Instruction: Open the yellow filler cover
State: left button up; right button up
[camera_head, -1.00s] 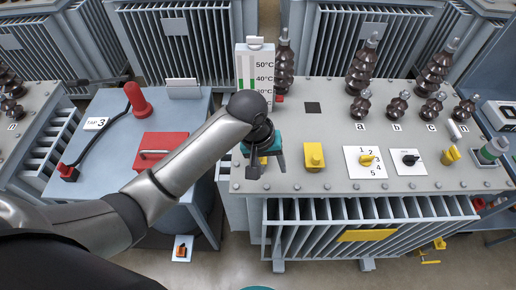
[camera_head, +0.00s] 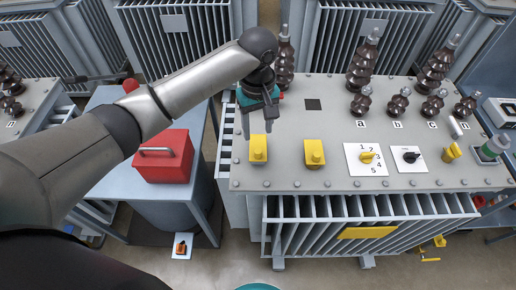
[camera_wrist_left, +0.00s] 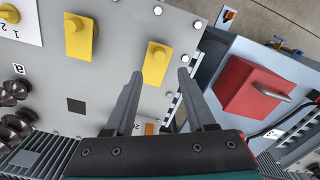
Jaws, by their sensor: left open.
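Two yellow covers stand on the grey transformer top near its front edge: a left one (camera_head: 258,149) and a right one (camera_head: 314,154). I cannot tell which is the filler cover. My left gripper (camera_head: 257,133) is open and empty, just behind and above the left cover, fingers pointing down. In the left wrist view, the left cover (camera_wrist_left: 156,64) shows between and beyond the open fingers (camera_wrist_left: 159,76), with no clear contact. The right cover (camera_wrist_left: 79,37) is further left there. My right gripper is not in view.
Right of the covers are a white numbered dial plate (camera_head: 366,161), a black switch plate (camera_head: 408,160) and another yellow fitting (camera_head: 452,152). Brown insulators (camera_head: 362,65) stand behind. A red box (camera_head: 164,156) sits on the left cabinet, under my arm.

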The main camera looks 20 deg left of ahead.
aim_at(258, 151)
pick_arm(q)
notch_tip(258, 151, down, 9)
jog(key=shift+r+b, duration=0.1)
jog(key=shift+b, duration=0.6)
grip_shut()
dwell(1.0)
